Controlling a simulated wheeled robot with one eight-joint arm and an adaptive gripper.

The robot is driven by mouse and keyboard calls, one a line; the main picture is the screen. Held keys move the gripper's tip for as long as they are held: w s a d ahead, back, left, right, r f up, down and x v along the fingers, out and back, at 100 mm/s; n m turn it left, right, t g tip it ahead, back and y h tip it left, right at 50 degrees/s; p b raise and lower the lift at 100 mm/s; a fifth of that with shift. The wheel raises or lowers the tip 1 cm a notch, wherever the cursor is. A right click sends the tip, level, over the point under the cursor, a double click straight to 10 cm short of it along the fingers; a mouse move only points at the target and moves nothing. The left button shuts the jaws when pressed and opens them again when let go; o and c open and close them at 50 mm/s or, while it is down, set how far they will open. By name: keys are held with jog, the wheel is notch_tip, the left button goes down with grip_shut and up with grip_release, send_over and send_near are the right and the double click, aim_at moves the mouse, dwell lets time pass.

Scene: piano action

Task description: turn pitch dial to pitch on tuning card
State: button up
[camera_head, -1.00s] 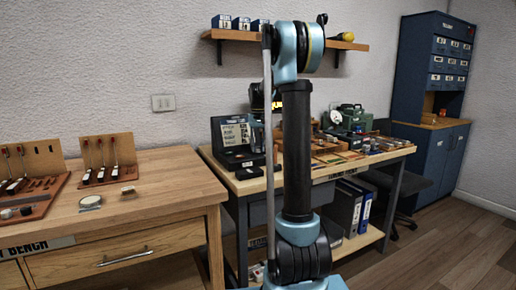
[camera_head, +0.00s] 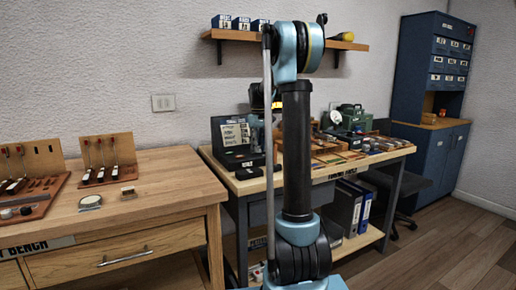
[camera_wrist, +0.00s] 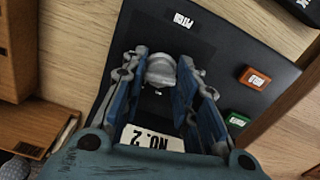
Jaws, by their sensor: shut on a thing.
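In the wrist view my gripper (camera_wrist: 163,78) is shut on a grey pitch dial (camera_wrist: 161,71), with one blue finger on each side of it. The dial stands on a dark panel marked with a "PITCH" label (camera_wrist: 183,20). A white card reading "NO. 2" (camera_wrist: 152,138) lies below the dial, partly hidden by my gripper. The sheet's text is too small to read. My arm hides the gripper there.
A wooden box (camera_wrist: 20,50) stands at the left. Trays and a green case (camera_head: 355,116) fill the bench's right side.

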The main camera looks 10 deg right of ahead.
dwell(0.3)
jog(key=o, duration=1.1)
notch_tip(320, 180, up, 12)
jog(key=shift+w+f, duration=0.1)
